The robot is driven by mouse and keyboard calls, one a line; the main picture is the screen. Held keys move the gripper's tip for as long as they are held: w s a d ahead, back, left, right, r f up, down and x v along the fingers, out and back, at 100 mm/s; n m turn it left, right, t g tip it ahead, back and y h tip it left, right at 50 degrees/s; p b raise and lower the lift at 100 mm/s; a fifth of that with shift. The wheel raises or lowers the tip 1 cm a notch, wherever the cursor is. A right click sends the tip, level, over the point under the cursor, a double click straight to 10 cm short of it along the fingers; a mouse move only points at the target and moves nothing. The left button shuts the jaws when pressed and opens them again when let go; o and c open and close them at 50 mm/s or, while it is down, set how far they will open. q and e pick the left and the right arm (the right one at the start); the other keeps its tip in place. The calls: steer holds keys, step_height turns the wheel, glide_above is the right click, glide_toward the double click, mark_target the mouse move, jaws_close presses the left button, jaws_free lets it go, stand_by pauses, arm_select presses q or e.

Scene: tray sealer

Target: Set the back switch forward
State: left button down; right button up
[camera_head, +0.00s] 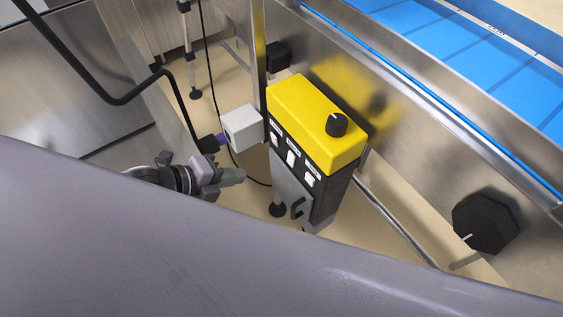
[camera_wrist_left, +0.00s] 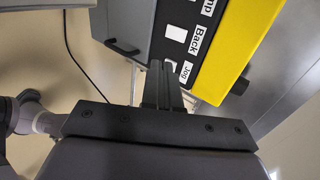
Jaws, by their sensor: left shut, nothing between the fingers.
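The control box has a yellow top (camera_head: 305,120) and a dark front with three white switches, each under a label. The back switch (camera_head: 291,158) is the middle one; in the left wrist view it is a white square (camera_wrist_left: 177,34) beside the label "Back". Its exact tilt cannot be told. My left gripper (camera_head: 240,175) is shut and empty, left of the box front and apart from the switches in the head view. In the left wrist view its fingers (camera_wrist_left: 161,72) point toward the panel near the "Jog" switch (camera_wrist_left: 170,65). My right gripper is not in view.
A black knob (camera_head: 336,125) sits on the yellow top. A dark handle (camera_head: 297,208) is on the grey door below the switches. A light grey box (camera_head: 242,128) with a cable adjoins the post. A large black knob (camera_head: 485,222) and blue conveyor (camera_head: 450,50) lie to the right.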

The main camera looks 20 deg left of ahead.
arm_select(q)
steer(key=b, duration=0.1)
glide_toward(291, 163)
step_height(291, 163, down, 3)
steer(key=shift+w+d+f, duration=0.2)
steer(key=shift+w+d, duration=0.35)
steer(key=shift+w, duration=0.1)
steer(key=shift+w+d+f, duration=0.2)
steer(key=shift+w+d, duration=0.3)
steer(key=shift+w, duration=0.2)
steer(key=shift+w+d+f, duration=0.2)
steer(key=shift+w+d, duration=0.35)
steer(key=shift+w, duration=0.1)
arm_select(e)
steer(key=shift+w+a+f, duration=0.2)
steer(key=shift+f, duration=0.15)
arm_select(q)
steer(key=shift+b, duration=0.35)
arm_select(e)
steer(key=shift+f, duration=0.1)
arm_select(q)
steer(key=shift+f+b, duration=0.2)
steer(key=shift+b, duration=0.15)
steer(key=shift+w+r+t, duration=0.1)
steer(key=shift+r+t, duration=0.05)
steer(key=shift+t, duration=0.15)
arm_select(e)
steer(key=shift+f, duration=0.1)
arm_select(q)
steer(key=shift+r, duration=0.1)
